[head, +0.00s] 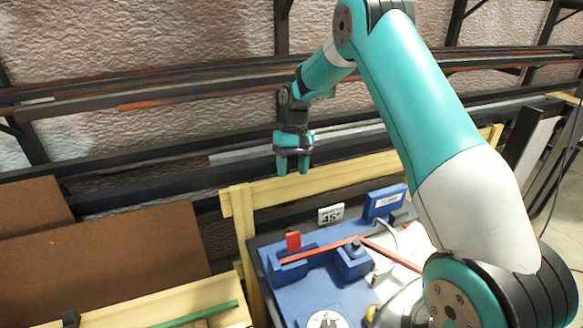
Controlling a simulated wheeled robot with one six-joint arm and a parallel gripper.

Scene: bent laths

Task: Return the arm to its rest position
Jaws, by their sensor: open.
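My gripper (293,168) hangs from the teal arm above the far edge of the blue bench, fingers pointing down. Its jaws are open with nothing between them. A reddish lath (318,252) lies across the blue fixtures on the blue bench top (300,300) below and in front of the gripper. It meets another reddish length (390,256) at an angle near the middle blue block (353,265). My arm hides part of the bench's right side.
A red piece (293,241) stands at the left blue fixture (289,268). A "45°" sign (331,215) and a blue labelled box (385,203) stand at the back. A wooden rail (330,181) runs behind the bench. A green lath (198,314) lies lower left.

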